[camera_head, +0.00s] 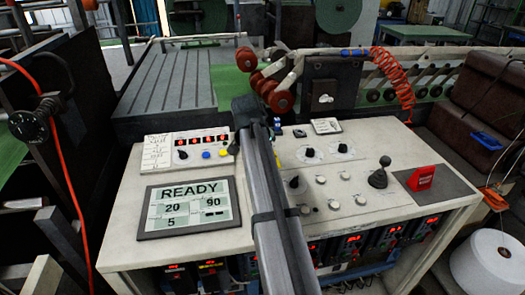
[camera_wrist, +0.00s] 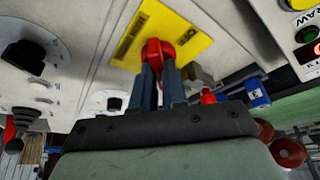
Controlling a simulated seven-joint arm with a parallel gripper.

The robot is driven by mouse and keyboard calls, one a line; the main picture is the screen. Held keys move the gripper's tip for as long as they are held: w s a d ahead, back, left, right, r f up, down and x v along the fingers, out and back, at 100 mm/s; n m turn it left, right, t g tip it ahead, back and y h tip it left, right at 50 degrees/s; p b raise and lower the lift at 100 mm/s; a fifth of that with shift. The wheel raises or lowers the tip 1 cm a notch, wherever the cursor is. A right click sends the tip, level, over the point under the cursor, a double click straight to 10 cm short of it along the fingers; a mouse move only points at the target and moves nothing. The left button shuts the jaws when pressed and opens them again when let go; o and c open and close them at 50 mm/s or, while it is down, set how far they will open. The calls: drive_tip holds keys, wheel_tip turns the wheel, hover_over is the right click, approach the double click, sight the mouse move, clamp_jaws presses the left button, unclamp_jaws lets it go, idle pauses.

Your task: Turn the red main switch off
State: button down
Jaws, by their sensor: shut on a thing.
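The red main switch (camera_wrist: 156,50) sits on a yellow plate (camera_wrist: 196,46) in the wrist view. My gripper (camera_wrist: 158,78) is shut on its red knob, one dark finger on each side. The fingers hide part of the knob, and I cannot tell whether it stands at on or off. In the head view my arm reaches over the middle of the control desk (camera_head: 240,262) and hides the switch and my fingertips. Only a sliver of yellow shows beside the arm. The desk's display (camera_head: 190,208) reads READY, with 20, 90 and 5 below.
A black knob (camera_wrist: 24,57) and a blue cylinder (camera_wrist: 257,94) are near the switch. On the desk, a black lever (camera_head: 379,175) and a red block (camera_head: 420,178) stand at the right. Red rollers (camera_head: 281,101) and a coiled red hose (camera_head: 393,70) are behind the desk.

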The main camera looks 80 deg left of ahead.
idle(0.4)
drive_tip(key=n, duration=0.2)
drive_tip(key=n+g+y, duration=0.1)
drive_tip(key=n, duration=0.1)
drive_tip(key=shift+w+d+n, duration=0.1)
drive_tip(key=shift+d+n, duration=0.05)
drive_tip(key=shift+n, duration=0.15)
drive_tip(key=n+g, duration=0.2)
drive_tip(key=n, duration=0.2)
drive_tip(key=shift+w+n, duration=0.15)
drive_tip(key=shift+n, duration=0.15)
drive_tip(key=n+g, duration=0.2)
drive_tip(key=n, duration=0.2)
drive_tip(key=shift+w, duration=0.1)
drive_tip(key=shift+w+n+g+h, duration=0.1)
drive_tip(key=shift+n+g+h, duration=0.2)
drive_tip(key=shift+n, duration=0.9)
drive_tip(key=shift+n+g+h, duration=0.2)
drive_tip(key=shift+n+g, duration=0.2)
drive_tip(key=shift+n, duration=0.8)
drive_tip(key=c, duration=1.2)
unclamp_jaws()
drive_tip(key=shift+o, duration=0.2)
